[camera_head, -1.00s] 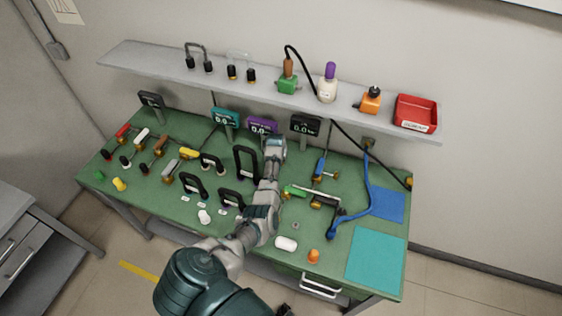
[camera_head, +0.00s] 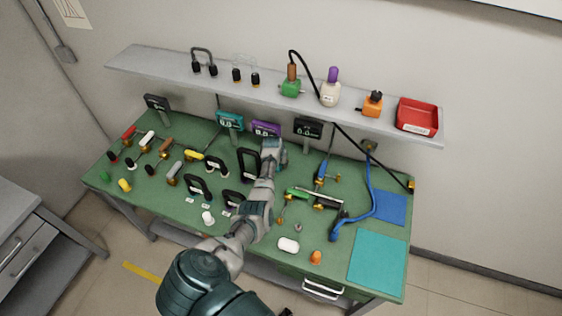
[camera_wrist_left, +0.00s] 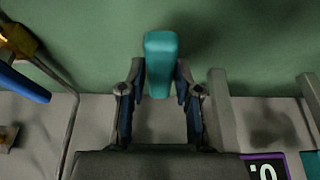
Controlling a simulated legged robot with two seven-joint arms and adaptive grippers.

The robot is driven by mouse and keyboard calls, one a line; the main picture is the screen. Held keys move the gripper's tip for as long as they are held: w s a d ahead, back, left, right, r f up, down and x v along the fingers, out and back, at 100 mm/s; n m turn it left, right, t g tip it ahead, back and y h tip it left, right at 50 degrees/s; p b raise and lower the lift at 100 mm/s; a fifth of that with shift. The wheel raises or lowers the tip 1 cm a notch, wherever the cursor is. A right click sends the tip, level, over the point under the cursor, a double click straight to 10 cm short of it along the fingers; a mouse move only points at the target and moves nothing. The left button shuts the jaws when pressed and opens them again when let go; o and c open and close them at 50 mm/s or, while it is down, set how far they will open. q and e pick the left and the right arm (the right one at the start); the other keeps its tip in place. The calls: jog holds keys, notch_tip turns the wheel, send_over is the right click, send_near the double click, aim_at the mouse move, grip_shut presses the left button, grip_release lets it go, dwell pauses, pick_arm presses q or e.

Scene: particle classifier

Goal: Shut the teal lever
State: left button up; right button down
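The teal lever (camera_wrist_left: 161,66) shows in the left wrist view as a rounded teal handle, upright in the picture. My left gripper (camera_wrist_left: 161,82) has one finger on each side of it. Both fingertips appear to touch its sides, so the gripper looks shut on it. In the head view my left gripper (camera_head: 272,152) is over the middle of the green bench, in front of the purple display. My arm and gripper hide the teal lever there. My right gripper is not in view.
On the green bench (camera_head: 225,235), a green-handled valve (camera_head: 299,193) and a blue-handled one (camera_head: 322,170) stand right of my arm. Black handles (camera_head: 250,164) stand close on its left. The purple display (camera_head: 265,129) and a shelf (camera_head: 160,68) are behind. A teal mat (camera_head: 378,262) lies front right.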

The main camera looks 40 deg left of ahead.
pick_arm(q)
jog(key=shift+o, duration=1)
jog(key=shift+s+r, duration=0.1)
jog(key=shift+d+r, duration=0.1)
jog(key=shift+r, duration=0.15)
jog(key=shift+r, duration=0.25)
jog(key=v, duration=1.1)
jog(key=shift+s+r, duration=0.15)
jog(key=shift+s, duration=0.05)
